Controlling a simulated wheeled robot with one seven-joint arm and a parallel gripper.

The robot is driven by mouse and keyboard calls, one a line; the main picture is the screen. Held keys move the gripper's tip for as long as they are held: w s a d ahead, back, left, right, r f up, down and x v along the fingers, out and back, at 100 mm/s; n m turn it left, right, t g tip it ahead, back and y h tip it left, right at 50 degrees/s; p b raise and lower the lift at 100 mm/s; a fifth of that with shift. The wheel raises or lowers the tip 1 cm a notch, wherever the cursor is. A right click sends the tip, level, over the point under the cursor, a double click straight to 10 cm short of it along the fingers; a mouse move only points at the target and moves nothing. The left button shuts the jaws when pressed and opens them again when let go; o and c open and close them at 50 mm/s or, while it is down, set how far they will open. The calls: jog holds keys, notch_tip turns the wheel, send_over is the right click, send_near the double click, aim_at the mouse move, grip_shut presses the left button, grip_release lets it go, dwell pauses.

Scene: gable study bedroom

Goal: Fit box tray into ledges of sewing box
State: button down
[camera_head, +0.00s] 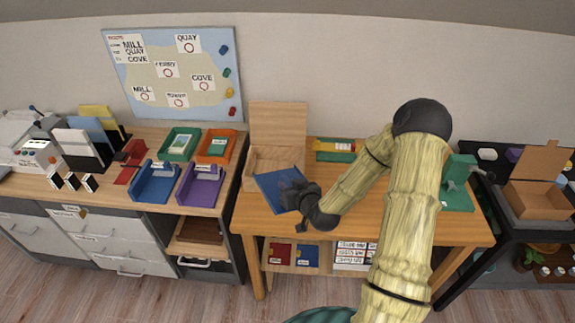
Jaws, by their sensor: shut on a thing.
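The sewing box (252,163) is a pale wooden box with its lid (278,122) raised against the wall, standing at the left end of the wooden table. A flat blue tray (275,186), which looks like the box tray, is at the box's front and covers part of it. The tray looks slightly tilted. My dark gripper (293,194) is shut on the tray's right side. I cannot tell whether the tray touches the box. The ledges inside are hidden or too small to see.
A green block with a yellow and red item (335,150) lies at the table's back. A green stand (457,183) is at its right end. Blue (153,185) and purple (199,186) trays stand on the left cabinet. My arm crosses the table's middle; bare tabletop (350,215) shows in front.

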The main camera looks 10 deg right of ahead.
jog(key=s+f+m+h, duration=0.2)
jog(key=s+f+h, duration=0.1)
jog(key=f, duration=0.6)
jog(key=shift+s+a+f+m, duration=0.15)
jog(key=shift+s+m, duration=0.25)
jog(key=shift+s, duration=0.3)
jog(key=shift+w, duration=0.1)
